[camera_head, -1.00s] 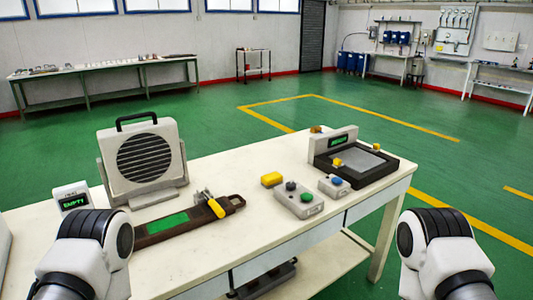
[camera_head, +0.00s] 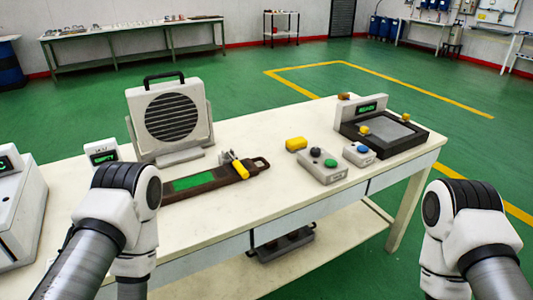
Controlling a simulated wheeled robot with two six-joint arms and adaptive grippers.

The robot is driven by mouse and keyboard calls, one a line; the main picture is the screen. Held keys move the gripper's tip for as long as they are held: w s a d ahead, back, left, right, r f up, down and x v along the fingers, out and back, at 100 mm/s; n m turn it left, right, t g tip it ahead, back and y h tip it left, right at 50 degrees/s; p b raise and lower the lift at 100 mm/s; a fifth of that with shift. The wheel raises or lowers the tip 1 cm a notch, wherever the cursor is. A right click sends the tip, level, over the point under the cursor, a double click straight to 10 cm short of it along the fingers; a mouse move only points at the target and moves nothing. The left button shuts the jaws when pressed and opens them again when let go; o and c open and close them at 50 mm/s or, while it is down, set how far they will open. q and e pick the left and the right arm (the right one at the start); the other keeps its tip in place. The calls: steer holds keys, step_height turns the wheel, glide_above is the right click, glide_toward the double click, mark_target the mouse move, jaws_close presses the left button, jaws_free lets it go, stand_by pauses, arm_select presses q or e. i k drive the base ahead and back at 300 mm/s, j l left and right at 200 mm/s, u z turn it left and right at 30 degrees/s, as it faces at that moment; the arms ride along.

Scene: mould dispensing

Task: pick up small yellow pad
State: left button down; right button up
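A small yellow pad (camera_head: 296,144) lies on the white table (camera_head: 225,218), just behind a grey button box and right of the dark board. It looks like a rounded yellow block. Other small yellow pieces show on the dark board's clamp (camera_head: 240,169) and on the black-framed device (camera_head: 363,131). My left arm comes in at the lower left and my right arm at the lower right. Neither gripper's fingers are visible, and both arms are apart from the pad.
A grey fan-like unit (camera_head: 172,118) with a handle stands at the back left. A button box (camera_head: 322,166) and a smaller blue-button box (camera_head: 358,153) stand near the pad. A white box (camera_head: 20,215) is at far left. The table's front middle is clear.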

mark_target(295, 144)
steer(key=i+l+u, duration=0.15)
steer(key=u, duration=0.35)
steer(key=i+l+u, duration=0.1)
steer(key=l+u, duration=0.35)
steer(key=i+l+u, duration=0.1)
steer(key=l+u, duration=0.2)
steer(key=u, duration=0.2)
